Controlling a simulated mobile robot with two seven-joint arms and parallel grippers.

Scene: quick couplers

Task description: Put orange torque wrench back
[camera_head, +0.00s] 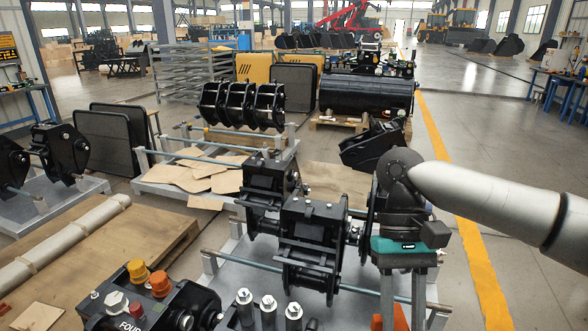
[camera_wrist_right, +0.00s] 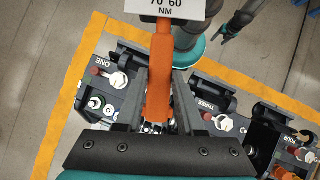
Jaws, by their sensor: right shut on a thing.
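My right gripper (camera_head: 403,318) reaches down from the right at the front of the head view. It is shut on the orange torque wrench (camera_head: 388,321), whose orange bar also shows between the grey fingers (camera_wrist_right: 160,82) in the right wrist view (camera_wrist_right: 160,100). A white label (camera_wrist_right: 165,8) reading "70 60 NM" is at the wrench's far end, cut by the picture edge. Below it are black units marked ONE (camera_wrist_right: 108,80), THREE (camera_wrist_right: 212,104) and FOUR (camera_wrist_right: 290,150). A small dark gripper (camera_wrist_right: 226,36), probably my left, is at the top; its jaw state is unclear.
Black couplers (camera_head: 310,245) stand on a grey frame left of my right gripper. A black block marked FOUR (camera_head: 135,310) with orange and yellow caps and several upright metal sockets (camera_head: 268,305) are at the front. A yellow floor line (camera_head: 480,260) runs right of the frame.

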